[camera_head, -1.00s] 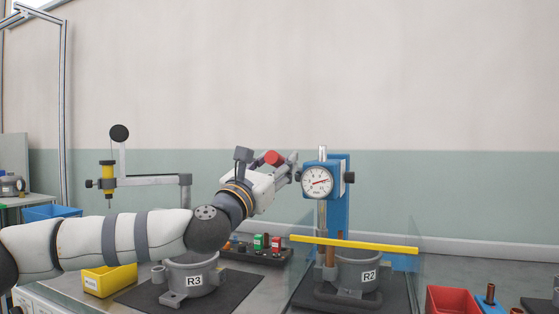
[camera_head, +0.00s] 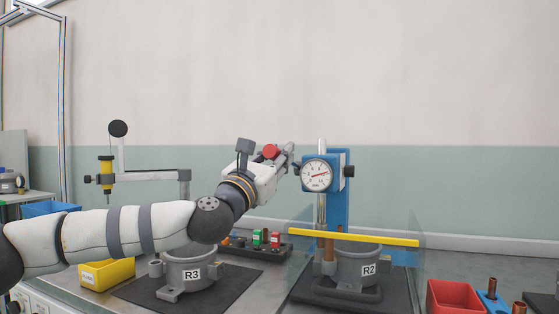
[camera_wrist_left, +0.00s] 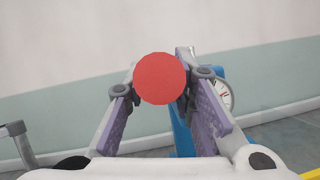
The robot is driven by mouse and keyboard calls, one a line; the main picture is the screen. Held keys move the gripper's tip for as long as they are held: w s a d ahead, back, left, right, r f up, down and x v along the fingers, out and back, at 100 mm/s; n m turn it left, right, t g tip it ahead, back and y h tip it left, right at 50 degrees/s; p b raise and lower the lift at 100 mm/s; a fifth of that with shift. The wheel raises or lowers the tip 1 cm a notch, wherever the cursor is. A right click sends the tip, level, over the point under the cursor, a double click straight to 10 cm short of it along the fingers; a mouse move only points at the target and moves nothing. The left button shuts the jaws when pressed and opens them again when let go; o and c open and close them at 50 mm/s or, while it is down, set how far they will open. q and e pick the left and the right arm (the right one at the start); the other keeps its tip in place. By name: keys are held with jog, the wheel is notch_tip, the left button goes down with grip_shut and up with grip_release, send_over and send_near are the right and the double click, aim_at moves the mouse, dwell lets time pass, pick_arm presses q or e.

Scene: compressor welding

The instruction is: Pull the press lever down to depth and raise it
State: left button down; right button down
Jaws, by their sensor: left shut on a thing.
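The blue press (camera_head: 340,190) stands right of centre, with a round white dial gauge (camera_head: 317,175) on its head and a vertical silver ram. A grey housing marked R2 (camera_head: 362,267) sits at its base, behind a clear guard with a yellow bar (camera_head: 352,238). My left gripper (camera_head: 284,152) is up left of the dial, shut on the red knob (camera_head: 269,151) of the press lever. In the left wrist view the round red knob (camera_wrist_left: 160,78) sits between the two fingers. The lever's shaft is mostly hidden. My right gripper is not seen.
A grey housing marked R3 (camera_head: 191,271) stands on a dark mat below my left arm. A yellow bin (camera_head: 105,274) is at left, a red bin (camera_head: 453,297) at lower right. A yellow tool (camera_head: 106,173) hangs from a jointed stand. The wall behind is clear.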

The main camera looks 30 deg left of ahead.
pick_arm(q)
jog(key=c, duration=1.3)
grip_release()
jog(key=shift+c, duration=0.2)
jog(key=shift+s, duration=0.1)
jog(key=v, duration=1.1)
jog(key=shift+s+f, duration=0.25)
jog(key=shift+s, duration=0.1)
